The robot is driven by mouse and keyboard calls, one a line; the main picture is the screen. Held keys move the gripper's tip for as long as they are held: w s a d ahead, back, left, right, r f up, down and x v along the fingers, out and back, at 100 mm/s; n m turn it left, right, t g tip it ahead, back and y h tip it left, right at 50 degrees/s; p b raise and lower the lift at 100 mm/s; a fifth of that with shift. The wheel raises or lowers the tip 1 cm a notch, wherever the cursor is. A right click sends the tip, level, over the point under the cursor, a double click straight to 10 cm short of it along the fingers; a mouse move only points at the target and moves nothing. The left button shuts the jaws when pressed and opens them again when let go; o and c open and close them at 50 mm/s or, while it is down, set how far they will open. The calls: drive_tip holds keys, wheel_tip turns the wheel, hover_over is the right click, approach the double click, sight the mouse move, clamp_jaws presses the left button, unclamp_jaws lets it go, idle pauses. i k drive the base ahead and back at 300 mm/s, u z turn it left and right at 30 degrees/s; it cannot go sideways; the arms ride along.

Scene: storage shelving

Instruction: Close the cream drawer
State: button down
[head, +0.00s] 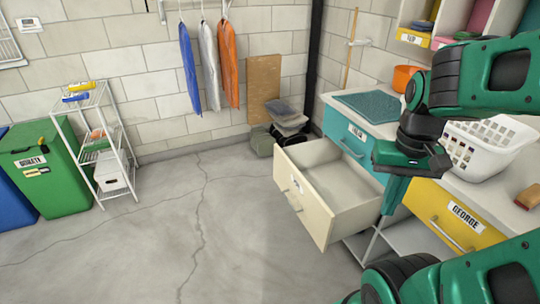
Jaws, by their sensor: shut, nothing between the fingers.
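The cream drawer (305,210) stands pulled well out from the counter unit, in the middle of the head view. Its inside looks empty. A metal handle (291,198) sits on its front panel. My gripper (393,205) is shut and empty, pointing down to the right of the drawer, in front of the counter. In the picture it overlaps the unit between the cream drawer and the yellow drawer. I cannot tell whether it touches anything.
A white basket (478,150) and a teal mat (375,105) lie on the counter. Open concrete floor (190,235) lies left of the drawer, with a green bin (40,170) beyond.

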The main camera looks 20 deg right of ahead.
sight(335, 198)
drive_tip(key=u, duration=0.05)
drive_tip(key=i, duration=1)
drive_tip(key=z, duration=0.05)
